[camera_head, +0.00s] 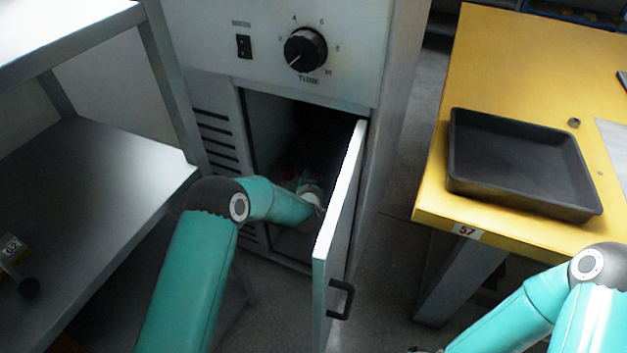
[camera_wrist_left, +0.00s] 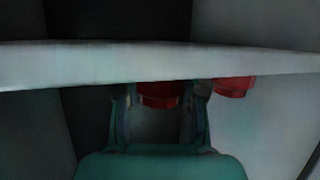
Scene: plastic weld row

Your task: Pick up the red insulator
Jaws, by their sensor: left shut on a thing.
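My left arm reaches into the dark opening of a grey cabinet (camera_head: 240,40). In the left wrist view, my left gripper (camera_wrist_left: 160,92) is shut on a red insulator (camera_wrist_left: 160,96), which sits between its two fingers. The insulator's upper part is hidden behind a pale horizontal edge. A second red piece (camera_wrist_left: 235,87) shows just right of the fingers, apart from the held one. In the head view a dim red spot (camera_head: 288,173) shows inside the cabinet; which piece it is I cannot tell.
The cabinet door (camera_head: 338,200) stands open, close to the right of my left forearm. A yellow table (camera_head: 510,60) at the right carries a black tray (camera_head: 470,190), which looks empty. A metal shelf (camera_head: 100,180) stands at the left. A knob and switch are above the opening.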

